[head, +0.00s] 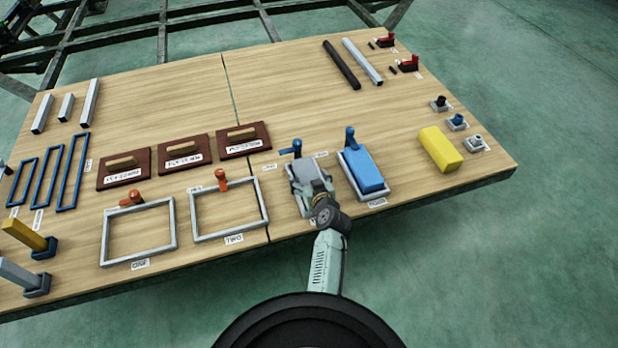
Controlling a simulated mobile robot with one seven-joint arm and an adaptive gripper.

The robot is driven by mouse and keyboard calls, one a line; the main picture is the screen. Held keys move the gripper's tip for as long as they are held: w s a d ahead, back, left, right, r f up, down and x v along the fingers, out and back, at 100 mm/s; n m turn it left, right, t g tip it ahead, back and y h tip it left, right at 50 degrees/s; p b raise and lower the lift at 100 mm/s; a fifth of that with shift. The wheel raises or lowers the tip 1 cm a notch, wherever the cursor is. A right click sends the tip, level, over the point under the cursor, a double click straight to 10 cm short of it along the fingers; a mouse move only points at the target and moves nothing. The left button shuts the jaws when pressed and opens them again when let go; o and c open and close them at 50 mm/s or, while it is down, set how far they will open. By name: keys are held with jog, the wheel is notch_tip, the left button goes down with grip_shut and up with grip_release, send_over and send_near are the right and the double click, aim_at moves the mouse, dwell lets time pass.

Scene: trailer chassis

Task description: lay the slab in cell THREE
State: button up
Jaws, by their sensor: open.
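Several cells lie along the front of the table: empty grey frames labelled ONE (139,262) and TWO (233,239), then two smaller trays to their right. The third tray (292,205) has a blue clamp (293,149) at its back and a flat grey surface inside, partly hidden by my gripper. I cannot tell whether that surface is a slab or the tray floor. My gripper (312,184) is open and over this tray; its fingertips are hard to make out. The rightmost tray (379,198) holds a blue block (363,169). A yellow block (440,149) lies farther right.
Brown boards with wooden handles (184,154) lie behind the frames. Blue frames (72,172) and posts stand at the left, bars (362,61) and red clamps (408,63) at the back right, small fittings (457,122) near the right edge. The middle back is clear.

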jog(key=shift+r, duration=0.2)
jog(key=b+v, duration=0.1)
jog(key=v, duration=0.9)
jog(key=shift+s+d, duration=0.1)
jog(key=shift+s, duration=0.15)
jog(key=shift+v, duration=0.75)
